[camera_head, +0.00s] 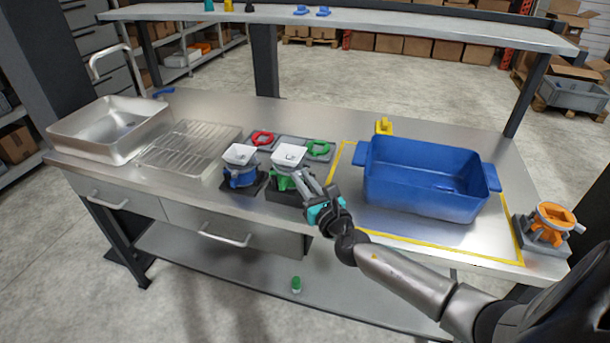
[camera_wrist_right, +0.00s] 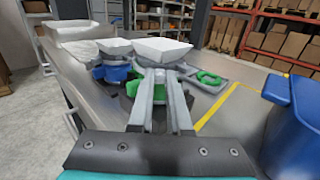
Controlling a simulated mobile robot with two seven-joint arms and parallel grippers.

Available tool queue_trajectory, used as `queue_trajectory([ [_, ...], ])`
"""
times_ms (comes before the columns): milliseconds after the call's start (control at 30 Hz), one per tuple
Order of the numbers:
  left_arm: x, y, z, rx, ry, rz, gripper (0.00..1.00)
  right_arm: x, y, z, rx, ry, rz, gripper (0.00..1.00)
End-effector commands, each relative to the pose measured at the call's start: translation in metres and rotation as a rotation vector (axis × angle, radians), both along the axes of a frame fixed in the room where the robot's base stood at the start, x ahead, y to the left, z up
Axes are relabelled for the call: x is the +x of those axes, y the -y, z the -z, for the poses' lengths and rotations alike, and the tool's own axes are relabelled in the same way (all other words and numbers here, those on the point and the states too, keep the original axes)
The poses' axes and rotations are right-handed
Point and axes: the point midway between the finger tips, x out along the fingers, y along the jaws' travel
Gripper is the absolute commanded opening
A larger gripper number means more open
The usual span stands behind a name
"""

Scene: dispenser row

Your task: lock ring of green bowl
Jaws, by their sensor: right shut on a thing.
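The green bowl (camera_head: 282,182) sits in a dark stand near the table's front edge, under a white square hopper (camera_head: 289,155). Its green body (camera_wrist_right: 133,88) and the hopper (camera_wrist_right: 160,49) also show in the right wrist view. My right gripper (camera_head: 302,180) reaches in from the right at the bowl's front right side. In the right wrist view its fingers (camera_wrist_right: 160,108) are close together on the unit below the hopper. It is shut on what appears to be the lock ring; the fingers hide most of the held part. My left gripper is in neither view.
A blue bowl unit (camera_head: 240,178) stands close on the left. Red (camera_head: 262,138) and green (camera_head: 318,148) rings lie on a grey tray behind. A blue bin (camera_head: 428,190) stands right inside yellow lines, an orange unit (camera_head: 553,225) farther right.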

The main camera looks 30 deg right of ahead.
Motion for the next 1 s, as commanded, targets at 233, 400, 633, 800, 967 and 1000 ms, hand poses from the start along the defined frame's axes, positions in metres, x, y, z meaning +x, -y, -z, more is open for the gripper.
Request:
queue_trajectory([
  [233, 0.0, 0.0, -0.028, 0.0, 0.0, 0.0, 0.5, 0.003, -0.013, -0.004, 0.008, 0.0, 0.138, 0.0],
  [400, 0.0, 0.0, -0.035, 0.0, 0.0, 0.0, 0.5, 0.006, -0.023, -0.002, 0.007, 0.0, 0.272, 0.0],
  [633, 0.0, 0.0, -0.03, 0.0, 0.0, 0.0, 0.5, 0.012, -0.034, 0.0, 0.005, 0.002, 0.444, 0.0],
  [800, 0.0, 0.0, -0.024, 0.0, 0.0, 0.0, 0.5, 0.016, -0.039, 0.001, 0.003, 0.0, 0.535, 0.0],
  [967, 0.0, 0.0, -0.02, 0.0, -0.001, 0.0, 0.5, 0.018, -0.042, 0.0, 0.001, 0.0, 0.588, 0.0],
  [1000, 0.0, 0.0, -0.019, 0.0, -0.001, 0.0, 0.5, 0.018, -0.042, 0.0, 0.002, 0.001, 0.598, 0.0],
])
